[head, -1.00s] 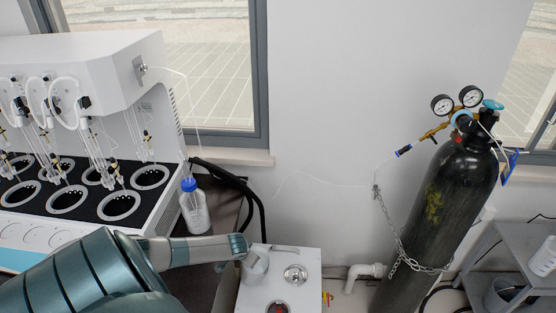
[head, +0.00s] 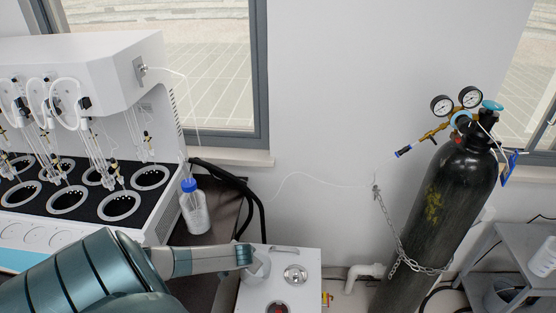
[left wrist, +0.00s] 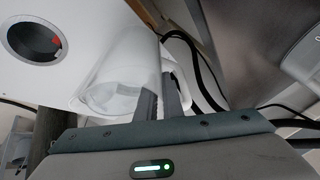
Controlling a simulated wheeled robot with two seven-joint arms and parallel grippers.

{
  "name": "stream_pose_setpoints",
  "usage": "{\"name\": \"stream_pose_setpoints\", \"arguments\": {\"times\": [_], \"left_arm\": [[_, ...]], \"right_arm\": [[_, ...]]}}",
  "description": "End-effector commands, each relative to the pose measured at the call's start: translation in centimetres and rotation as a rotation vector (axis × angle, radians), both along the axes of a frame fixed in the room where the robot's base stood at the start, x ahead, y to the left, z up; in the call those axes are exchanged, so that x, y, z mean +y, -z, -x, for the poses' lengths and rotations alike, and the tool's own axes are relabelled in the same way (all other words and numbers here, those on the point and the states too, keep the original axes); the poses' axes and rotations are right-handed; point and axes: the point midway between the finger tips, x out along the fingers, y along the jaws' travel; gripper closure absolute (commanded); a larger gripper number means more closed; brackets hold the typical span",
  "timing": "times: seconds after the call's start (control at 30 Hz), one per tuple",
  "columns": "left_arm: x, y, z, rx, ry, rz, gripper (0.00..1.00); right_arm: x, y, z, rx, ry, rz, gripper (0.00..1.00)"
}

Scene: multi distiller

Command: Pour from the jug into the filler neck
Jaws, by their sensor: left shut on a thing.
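The jug (head: 261,270) is white and translucent. It is above the left part of a white box in the head view, close to a round silver fitting (head: 295,274) that looks like the filler neck. My left gripper (head: 247,256) comes in from the left and is shut on the jug's handle. In the left wrist view the jug (left wrist: 122,72) appears tilted, with the fingers (left wrist: 161,100) at its handle side. I cannot tell whether there is liquid in it. My right gripper is not in view.
The white box (head: 252,298) also has a dark round part with red (head: 278,308). A blue-capped bottle (head: 194,208) stands beside the distiller (head: 90,60). A chained black gas cylinder (head: 435,215) stands right. A grey cart (head: 510,240) is at the far right.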

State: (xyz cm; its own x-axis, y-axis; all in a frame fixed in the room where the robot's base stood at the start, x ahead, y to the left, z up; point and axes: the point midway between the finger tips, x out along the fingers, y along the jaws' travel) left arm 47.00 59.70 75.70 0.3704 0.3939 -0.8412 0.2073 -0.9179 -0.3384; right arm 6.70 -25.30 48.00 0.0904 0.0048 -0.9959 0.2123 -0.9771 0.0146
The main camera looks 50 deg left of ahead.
Motion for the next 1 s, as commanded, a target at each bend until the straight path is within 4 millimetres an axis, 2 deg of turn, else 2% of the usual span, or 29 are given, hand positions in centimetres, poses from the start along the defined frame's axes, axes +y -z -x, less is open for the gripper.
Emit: {"name": "stream_pose_setpoints", "arguments": {"times": [1.0], "left_arm": [[-1.2,-0.4,0.0,-0.022,0.0,-0.123,1.0]], "right_arm": [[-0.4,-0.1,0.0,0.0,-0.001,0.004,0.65]]}}
